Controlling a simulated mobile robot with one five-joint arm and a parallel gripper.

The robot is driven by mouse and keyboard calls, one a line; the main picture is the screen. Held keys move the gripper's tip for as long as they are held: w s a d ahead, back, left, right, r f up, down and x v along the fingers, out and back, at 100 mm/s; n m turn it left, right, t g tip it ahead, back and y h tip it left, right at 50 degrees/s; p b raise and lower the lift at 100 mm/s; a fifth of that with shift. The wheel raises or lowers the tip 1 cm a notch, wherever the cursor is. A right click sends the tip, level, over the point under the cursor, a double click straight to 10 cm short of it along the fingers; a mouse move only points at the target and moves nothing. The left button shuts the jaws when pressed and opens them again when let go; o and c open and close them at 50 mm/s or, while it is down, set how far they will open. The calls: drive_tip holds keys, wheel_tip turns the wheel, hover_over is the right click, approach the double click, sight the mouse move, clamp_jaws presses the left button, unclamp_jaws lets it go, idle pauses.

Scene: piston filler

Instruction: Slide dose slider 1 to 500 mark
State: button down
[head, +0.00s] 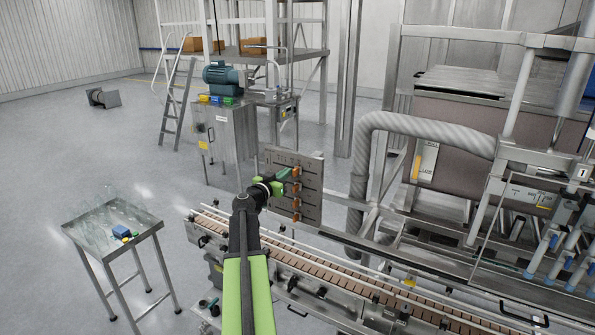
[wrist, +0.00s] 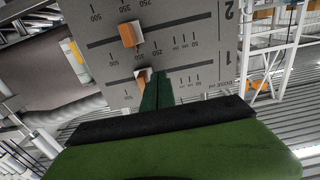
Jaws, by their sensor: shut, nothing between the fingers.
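The grey dose panel (head: 312,200) stands above the conveyor, with several orange slider knobs in a column. In the wrist view the panel (wrist: 105,50) appears upside down. The 500 mark is at the left end of that scale in this view. My gripper (head: 288,173) is shut and empty at the top knob (head: 296,171). In the wrist view its green fingers (wrist: 158,88) are just right of the knob, on the low-number side. Contact is unclear.
Slider 2's knob (wrist: 129,34) sits on the neighbouring slot, close to my fingers. The conveyor (head: 330,265) runs below the panel. A ribbed hose (head: 420,125) and filler frame are to the right. A small steel table (head: 85,227) stands left, with open floor behind it.

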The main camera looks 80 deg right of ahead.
drive_tip(key=shift+s+a, duration=0.25)
drive_tip(key=shift+s, duration=0.85)
drive_tip(key=shift+s+a, duration=0.2)
drive_tip(key=shift+s, duration=0.5)
drive_tip(key=shift+s+a, duration=0.2)
drive_tip(key=shift+s, duration=0.45)
drive_tip(key=shift+w+d, duration=0.2)
drive_tip(key=shift+w, duration=0.5)
drive_tip(key=v, duration=0.8)
